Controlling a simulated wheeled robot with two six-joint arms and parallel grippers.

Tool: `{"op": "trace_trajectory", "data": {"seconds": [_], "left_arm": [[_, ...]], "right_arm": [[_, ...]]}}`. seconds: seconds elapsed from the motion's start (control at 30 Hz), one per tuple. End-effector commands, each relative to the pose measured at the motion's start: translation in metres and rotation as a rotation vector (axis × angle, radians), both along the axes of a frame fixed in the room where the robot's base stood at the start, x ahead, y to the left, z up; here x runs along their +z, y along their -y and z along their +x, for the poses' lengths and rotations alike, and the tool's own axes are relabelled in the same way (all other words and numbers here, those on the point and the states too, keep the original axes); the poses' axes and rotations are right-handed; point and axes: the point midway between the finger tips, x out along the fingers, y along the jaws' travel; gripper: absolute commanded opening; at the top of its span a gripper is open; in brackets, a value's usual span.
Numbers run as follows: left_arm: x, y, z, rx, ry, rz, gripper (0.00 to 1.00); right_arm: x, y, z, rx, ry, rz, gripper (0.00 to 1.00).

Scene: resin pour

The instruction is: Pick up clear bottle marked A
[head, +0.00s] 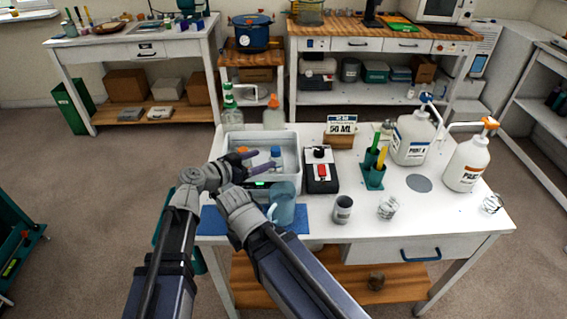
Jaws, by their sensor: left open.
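A small clear bottle with a blue cap (275,152) stands in the grey-white tray (291,141) on the worktable. I cannot read a mark on it. My left gripper (269,160) is open, with its purple fingers reaching over the tray from the left. The fingertips are close to the bottle; I cannot tell whether they touch it. The gripper and wrist hide part of the tray.
A clear blue-tinted cup (282,208) stands by the tray's front on a blue mat (297,222). A black device with a red switch (321,172) is right of the tray. Bottles with green (231,112) and orange (273,115) caps stand behind. White pump jugs (412,140) stand at right.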

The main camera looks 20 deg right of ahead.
Motion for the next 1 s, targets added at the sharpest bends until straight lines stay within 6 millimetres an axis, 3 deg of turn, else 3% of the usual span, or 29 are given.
{"op": "trace_trajectory", "data": {"seconds": [0.57, 0.8, 1.0], "left_arm": [[-0.009, 0.025, 0.016, -0.001, -0.001, -0.001, 0.74], [-0.018, 0.049, 0.037, -0.001, 0.001, 0.0, 0.74], [-0.022, 0.063, 0.043, 0.0, 0.0, 0.001, 0.74]], "right_arm": [[-0.009, 0.0, 0.0, 0.0, 0.0, 0.0, 0.0], [-0.018, 0.0, 0.0, 0.0, 0.0, 0.0, 0.0], [-0.022, 0.0, 0.0, 0.0, 0.0, 0.0, 0.0]]}}
